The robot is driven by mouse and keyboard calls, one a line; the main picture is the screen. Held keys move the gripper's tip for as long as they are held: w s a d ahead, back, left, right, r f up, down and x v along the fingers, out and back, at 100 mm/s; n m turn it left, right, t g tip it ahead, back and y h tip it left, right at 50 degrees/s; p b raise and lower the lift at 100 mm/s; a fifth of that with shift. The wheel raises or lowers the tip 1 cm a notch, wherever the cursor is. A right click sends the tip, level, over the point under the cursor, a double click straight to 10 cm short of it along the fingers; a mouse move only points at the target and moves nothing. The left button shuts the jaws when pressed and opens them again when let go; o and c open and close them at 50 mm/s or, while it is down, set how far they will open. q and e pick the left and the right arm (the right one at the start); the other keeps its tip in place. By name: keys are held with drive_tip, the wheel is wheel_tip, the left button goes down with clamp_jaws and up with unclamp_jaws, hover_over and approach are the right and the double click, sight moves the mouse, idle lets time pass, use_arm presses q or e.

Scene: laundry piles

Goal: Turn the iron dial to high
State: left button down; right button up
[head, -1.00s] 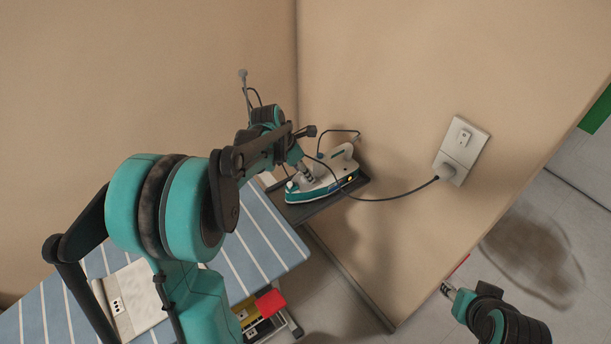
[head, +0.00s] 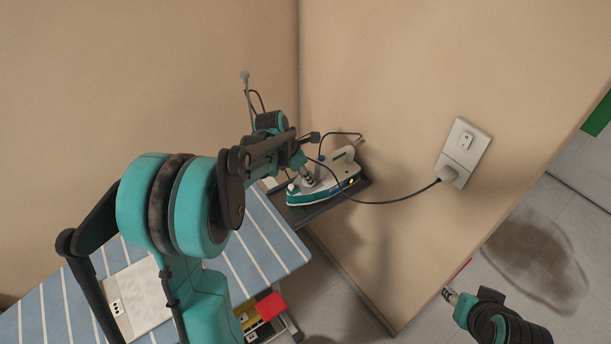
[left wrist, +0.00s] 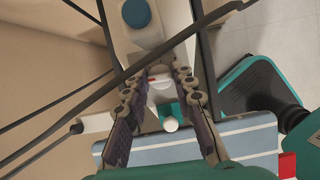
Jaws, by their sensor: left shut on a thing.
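The white and teal iron (head: 336,187) stands on a small dark shelf in the corner, a small yellow spot showing on its rear side. My left gripper (head: 308,178) reaches down onto the front part of the iron, below its handle. In the left wrist view, the left gripper's fingertips (left wrist: 165,72) are closed in around a pale dial (left wrist: 159,84) with a small red mark. The fingers partly hide the dial, and its setting cannot be read. My right gripper (head: 450,294) is at lower right, away from the iron; its jaws are too small to judge.
A dark cord runs from the iron to the wall outlet (head: 463,152). Cords cross close in front of the left wrist camera. The shelf (head: 297,218) adjoins the wall. A blue striped ironing board (head: 262,249) lies below my left arm.

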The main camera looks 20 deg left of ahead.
use_arm(q)
drive_tip(key=m+g+h+p, duration=0.1)
drive_tip(key=m, duration=0.3)
drive_tip(key=shift+w+a, duration=0.1)
drive_tip(key=shift+a, duration=0.05)
drive_tip(key=m, duration=0.2)
drive_tip(key=m+g+p, duration=0.1)
drive_tip(key=m, duration=0.1)
drive_tip(key=shift+w+m+g+h, duration=0.15)
drive_tip(key=shift+m+g+h, duration=0.15)
drive_tip(key=shift+h, duration=0.1)
drive_tip(key=m+g+p, duration=0.1)
drive_tip(key=m, duration=0.3)
drive_tip(key=shift+w+m+g, duration=0.1)
drive_tip(key=shift+m+g, duration=0.2)
drive_tip(key=shift+g, duration=0.1)
drive_tip(key=shift+m+g+p, duration=0.35)
drive_tip(key=shift+m+g, duration=0.35)
drive_tip(key=shift+m, duration=1.1)
drive_tip(key=c, duration=1.2)
unclamp_jaws()
